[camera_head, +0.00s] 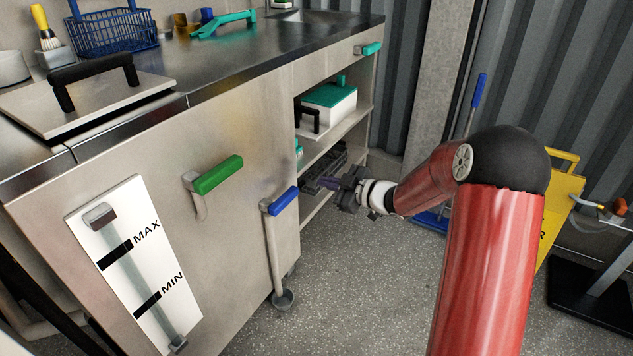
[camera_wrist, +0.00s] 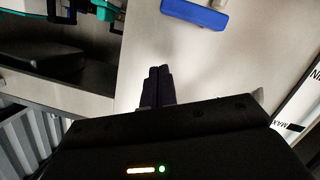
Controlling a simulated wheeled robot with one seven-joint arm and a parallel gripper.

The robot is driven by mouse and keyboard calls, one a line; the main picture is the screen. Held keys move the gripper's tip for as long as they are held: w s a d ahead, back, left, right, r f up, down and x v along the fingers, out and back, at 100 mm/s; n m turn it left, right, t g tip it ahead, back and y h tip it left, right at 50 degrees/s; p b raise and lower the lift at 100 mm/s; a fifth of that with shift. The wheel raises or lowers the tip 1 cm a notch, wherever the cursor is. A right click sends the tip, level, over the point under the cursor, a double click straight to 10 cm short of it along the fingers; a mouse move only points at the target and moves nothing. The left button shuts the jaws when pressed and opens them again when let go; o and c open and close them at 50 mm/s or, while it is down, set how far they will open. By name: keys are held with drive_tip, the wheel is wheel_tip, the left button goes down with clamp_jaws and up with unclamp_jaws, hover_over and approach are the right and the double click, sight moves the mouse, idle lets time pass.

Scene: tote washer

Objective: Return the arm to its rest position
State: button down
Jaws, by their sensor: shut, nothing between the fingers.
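My red arm reaches in from the right in the head view, bent at its dark elbow. My gripper (camera_head: 330,183) is in front of the open shelves, just right of the blue-handled lever (camera_head: 283,201). In the wrist view my gripper (camera_wrist: 158,72) has its two dark fingers together, with nothing between them. The pale cabinet panel (camera_wrist: 215,65) lies beyond the fingertips. The blue handle also shows in the wrist view (camera_wrist: 195,13). I cannot tell exactly how far the fingertips are from the panel.
The steel cabinet (camera_head: 240,120) fills the left, with a green handle (camera_head: 218,174) and a MAX/MIN level gauge (camera_head: 135,262). Shelves hold a teal-lidded white box (camera_head: 330,100) and a dark crate (camera_head: 325,165). A yellow sign (camera_head: 562,195) stands right, behind my arm. Front floor is clear.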

drive_tip(key=shift+s+d, duration=0.15)
drive_tip(key=shift+d, duration=0.05)
drive_tip(key=shift+r, duration=0.1)
drive_tip(key=s+d+r+m+t+h, duration=0.1)
drive_tip(key=s+d+r+m+h, duration=0.8)
drive_tip(key=s+r+h, duration=0.3)
drive_tip(key=s+a+f+m+g, duration=0.1)
drive_tip(key=s+m+g, duration=0.2)
drive_tip(key=s, duration=0.9)
drive_tip(key=s+a+f+m+g, duration=0.1)
drive_tip(key=s+a+m+g, duration=0.1)
drive_tip(key=s, duration=1.1)
drive_tip(key=shift+s+m+g+y, duration=0.2)
drive_tip(key=shift+m+g+y, duration=0.1)
drive_tip(key=shift+m+g, duration=0.25)
